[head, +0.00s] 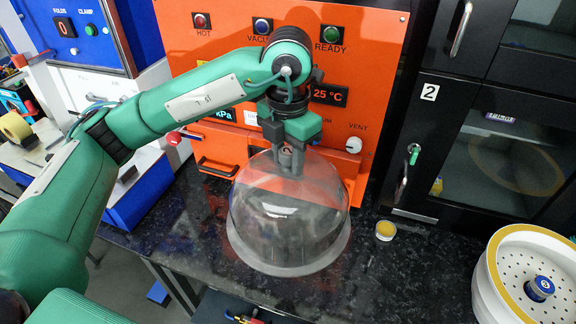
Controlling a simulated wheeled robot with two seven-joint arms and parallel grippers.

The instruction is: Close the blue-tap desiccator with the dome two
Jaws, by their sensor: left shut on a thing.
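A clear glass dome (270,225) with a wide flanged rim is at the middle of the head view, in front of the orange oven. My left gripper (291,158) comes down from above and is shut on the dome's top knob. I cannot tell whether the rim touches the black counter or hangs just above it. No number shows on the dome. A white desiccator base (487,287) with a tan rim and a perforated plate is cut off at the lower right, with no dome on it. A blue round piece (540,288) sits on its plate. My right gripper is out of view.
The orange oven (370,60) stands close behind the dome. A black cabinet (455,120) marked 2 is at the right. A small yellow-filled dish (386,230) lies between dome and base. The dark counter (420,275) is clear there. Blue-white equipment (140,190) stands left.

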